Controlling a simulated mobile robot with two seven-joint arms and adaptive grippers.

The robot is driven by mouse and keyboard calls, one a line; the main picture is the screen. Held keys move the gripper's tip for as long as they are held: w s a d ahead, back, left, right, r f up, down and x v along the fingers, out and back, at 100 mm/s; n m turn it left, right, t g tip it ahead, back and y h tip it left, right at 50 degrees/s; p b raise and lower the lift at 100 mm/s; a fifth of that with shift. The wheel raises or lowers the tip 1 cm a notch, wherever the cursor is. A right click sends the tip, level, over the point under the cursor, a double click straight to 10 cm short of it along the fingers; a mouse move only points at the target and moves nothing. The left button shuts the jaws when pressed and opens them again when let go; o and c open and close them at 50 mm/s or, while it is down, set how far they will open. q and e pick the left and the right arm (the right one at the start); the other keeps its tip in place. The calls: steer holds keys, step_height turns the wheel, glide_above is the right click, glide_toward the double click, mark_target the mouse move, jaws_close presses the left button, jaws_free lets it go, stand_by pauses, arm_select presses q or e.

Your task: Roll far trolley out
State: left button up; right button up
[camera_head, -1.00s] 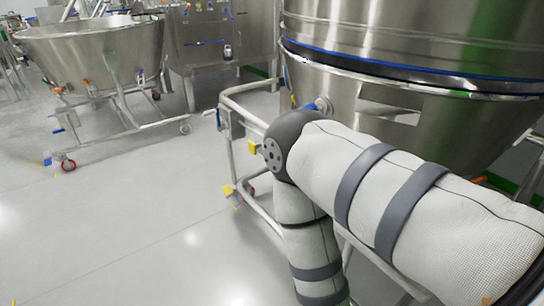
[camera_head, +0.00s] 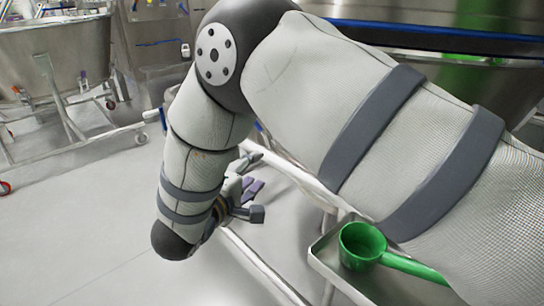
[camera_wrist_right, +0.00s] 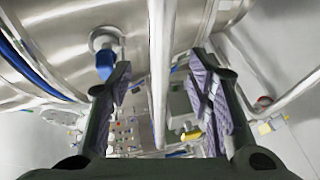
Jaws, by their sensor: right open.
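My right gripper (camera_head: 247,190) is low beside the near trolley's pale tubular frame (camera_head: 262,262) in the head view, partly hidden by my forearm. In the right wrist view, the gripper (camera_wrist_right: 160,72) has its two dark fingers with purplish pads apart. A steel rail (camera_wrist_right: 158,60) of the frame runs between them in the picture; I cannot tell how deep it sits, and no grip shows. The near trolley's steel vessel (camera_head: 435,45) is mostly behind my right arm. Another trolley with a steel bowl (camera_head: 55,55) stands at the left. My left gripper is not in view.
A steel tray (camera_head: 325,262) with a green scoop (camera_head: 362,245) is at the lower right, close under my arm. A blue-capped fitting (camera_wrist_right: 105,62) is beside the left finger in the wrist view. Open grey floor (camera_head: 90,235) lies to the left.

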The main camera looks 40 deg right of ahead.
mark_target(267, 160)
steer(key=b+x, duration=0.1)
steer(key=x, duration=0.8)
steer(key=shift+f, duration=0.1)
jaws_close()
